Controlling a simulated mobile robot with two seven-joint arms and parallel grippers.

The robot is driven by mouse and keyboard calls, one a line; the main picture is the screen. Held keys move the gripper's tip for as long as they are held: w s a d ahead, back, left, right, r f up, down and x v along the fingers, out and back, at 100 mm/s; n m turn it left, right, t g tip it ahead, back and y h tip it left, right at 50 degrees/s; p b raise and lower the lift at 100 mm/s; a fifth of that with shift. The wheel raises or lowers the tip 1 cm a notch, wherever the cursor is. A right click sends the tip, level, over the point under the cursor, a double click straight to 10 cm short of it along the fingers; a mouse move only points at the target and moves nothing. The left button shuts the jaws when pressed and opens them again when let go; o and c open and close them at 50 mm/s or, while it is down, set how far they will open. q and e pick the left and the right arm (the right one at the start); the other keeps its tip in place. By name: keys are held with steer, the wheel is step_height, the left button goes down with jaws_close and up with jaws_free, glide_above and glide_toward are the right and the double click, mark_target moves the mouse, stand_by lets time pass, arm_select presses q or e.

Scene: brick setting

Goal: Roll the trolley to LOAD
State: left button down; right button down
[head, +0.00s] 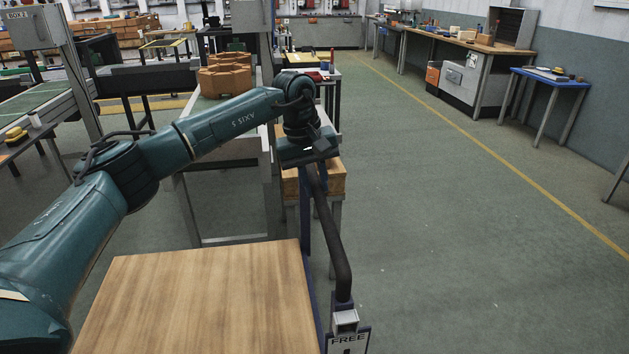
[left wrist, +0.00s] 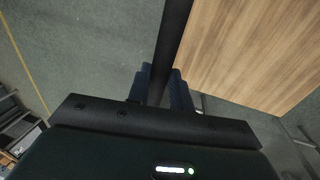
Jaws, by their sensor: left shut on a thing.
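The trolley (head: 205,295) has a pale wooden top and a dark blue frame, and stands low in the head view. Its wooden top also shows at the upper right of the left wrist view (left wrist: 255,50). My left gripper (head: 313,162) is at the far end of this bar. In the left wrist view its two fingers (left wrist: 160,84) are shut around the bar. No LOAD marking is readable. My right gripper is out of view.
A metal-framed stand and a small wooden-topped table (head: 330,177) are just beyond the trolley. A workbench (head: 455,42) and a blue-topped table (head: 549,78) line the right wall. Open green floor (head: 450,230) with a yellow line lies to the right.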

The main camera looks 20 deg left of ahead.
arm_select(q)
steer(key=shift+a, duration=0.25)
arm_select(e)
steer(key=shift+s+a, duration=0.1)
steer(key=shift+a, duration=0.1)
arm_select(q)
steer(key=shift+s, duration=0.1)
steer(key=c, duration=1.3)
jaws_free()
steer(key=shift+s+a, duration=0.1)
steer(key=shift+a, duration=0.05)
steer(key=shift+o, duration=0.2)
steer(key=shift+r, duration=0.25)
step_height(320, 180, up, 12)
steer(key=s+a+b, duration=0.1)
steer(key=a, duration=0.1)
steer(key=shift+s+r, duration=0.15)
steer(key=shift+r, duration=0.1)
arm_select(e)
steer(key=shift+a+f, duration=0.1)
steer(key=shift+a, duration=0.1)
